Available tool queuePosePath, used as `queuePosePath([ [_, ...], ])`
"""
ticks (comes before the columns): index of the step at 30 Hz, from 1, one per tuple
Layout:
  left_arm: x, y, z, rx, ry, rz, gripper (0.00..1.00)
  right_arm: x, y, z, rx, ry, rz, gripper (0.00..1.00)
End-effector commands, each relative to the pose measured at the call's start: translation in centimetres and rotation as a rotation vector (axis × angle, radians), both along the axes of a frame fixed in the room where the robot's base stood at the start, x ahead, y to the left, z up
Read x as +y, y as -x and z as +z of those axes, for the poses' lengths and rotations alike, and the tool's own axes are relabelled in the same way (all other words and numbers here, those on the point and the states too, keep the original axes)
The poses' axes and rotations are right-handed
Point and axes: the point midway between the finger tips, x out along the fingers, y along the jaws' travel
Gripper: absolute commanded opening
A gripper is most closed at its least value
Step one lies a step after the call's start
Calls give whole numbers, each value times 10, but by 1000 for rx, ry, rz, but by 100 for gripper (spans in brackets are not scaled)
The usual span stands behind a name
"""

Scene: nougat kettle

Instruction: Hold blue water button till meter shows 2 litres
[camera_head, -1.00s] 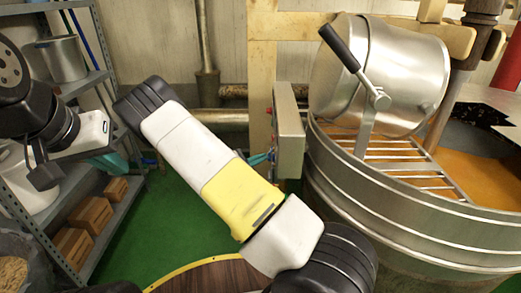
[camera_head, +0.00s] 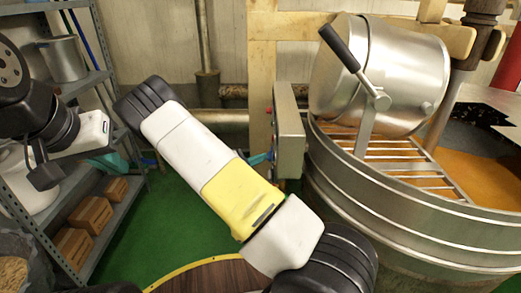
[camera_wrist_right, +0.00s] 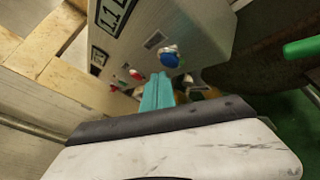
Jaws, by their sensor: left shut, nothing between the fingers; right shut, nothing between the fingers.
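The grey control box (camera_head: 290,130) is mounted on a wooden post beside the large metal tub. In the right wrist view its face carries the blue button (camera_wrist_right: 169,58) and a framed meter (camera_wrist_right: 116,14). The meter is cut by the top edge and appears to read about 1.1 L. My right gripper (camera_wrist_right: 162,78) is shut, its teal fingertips right at the blue button; I cannot tell whether they touch it. It also shows in the head view (camera_head: 260,158), at the box's left side. My left gripper (camera_head: 112,162) is shut and empty by the shelf, away from the box.
Red buttons (camera_wrist_right: 136,74) sit near the blue one on the box face. A tilted metal kettle (camera_head: 380,75) with a black-handled lever rests over the tub (camera_head: 400,215). A shelf (camera_head: 100,235) with boxes stands at the left. Green floor lies open between.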

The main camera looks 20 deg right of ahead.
Motion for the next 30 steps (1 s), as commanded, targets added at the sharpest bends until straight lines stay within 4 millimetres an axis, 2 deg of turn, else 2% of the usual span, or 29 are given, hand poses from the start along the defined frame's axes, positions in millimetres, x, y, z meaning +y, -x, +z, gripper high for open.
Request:
queuePosePath([
  [7,0,0,0,0,0,0,0,-8,2,0,0,0,-1,0],
  [30,0,0,0,0,0,0,0,-12,3,0,0,0,0,0],
])
